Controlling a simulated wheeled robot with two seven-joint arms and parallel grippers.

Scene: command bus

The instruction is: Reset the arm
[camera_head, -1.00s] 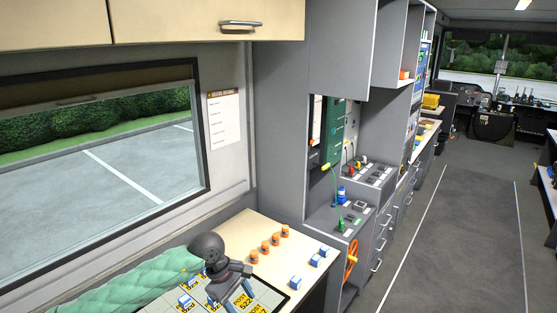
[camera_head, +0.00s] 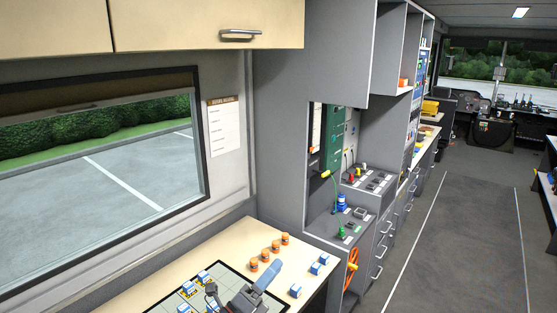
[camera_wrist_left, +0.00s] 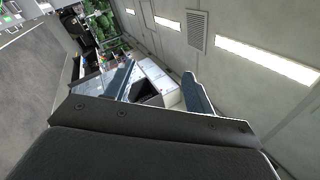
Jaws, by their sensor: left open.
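My left gripper (camera_head: 262,281) shows at the bottom of the head view, over the gridded mat (camera_head: 152,298) on the light wooden desk. Its dark body and a blue-grey finger show, with the arm mostly out of frame. In the left wrist view my left gripper (camera_wrist_left: 158,88) has two blue-grey fingers spread apart with nothing held between them. Ceiling lights and a vent lie beyond them. My right gripper is not in either view.
Several orange cylinders (camera_head: 265,255) and blue-and-white blocks (camera_head: 296,290) stand on the desk near the gripper. The aisle floor (camera_head: 450,250) is clear. A cabinet (camera_head: 200,15) hangs above.

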